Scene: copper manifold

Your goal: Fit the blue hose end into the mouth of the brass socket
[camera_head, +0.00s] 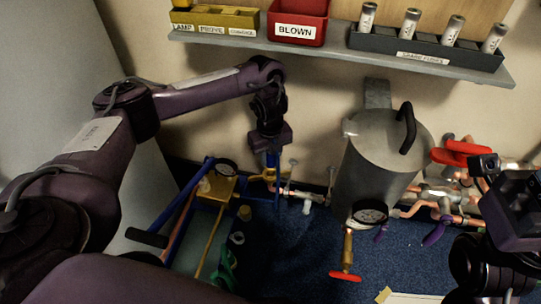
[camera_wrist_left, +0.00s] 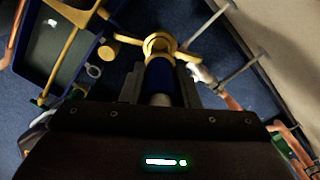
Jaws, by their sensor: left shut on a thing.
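My left gripper (camera_head: 271,152) points down beside the wall below the shelf. In the left wrist view its two fingers (camera_wrist_left: 159,88) are shut on the blue hose end (camera_wrist_left: 158,76). The brass socket (camera_wrist_left: 159,44) shows as a round brass ring with side arms, directly beyond the hose end. The blue hose end overlaps the near edge of the ring in that view; I cannot tell whether it is inside the mouth or just short of it. In the head view, the blue hose hides part of the brass piece. My right gripper (camera_head: 512,205) is at the right edge, its fingertips not clearly shown.
A grey tank (camera_head: 372,170) with a black handle and gauge stands right of my left gripper. Copper pipes with red (camera_head: 462,153) and purple handles lie beyond it. A blue-framed stand (camera_head: 180,208) is at left. A shelf (camera_head: 330,52) with labelled bins hangs above.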

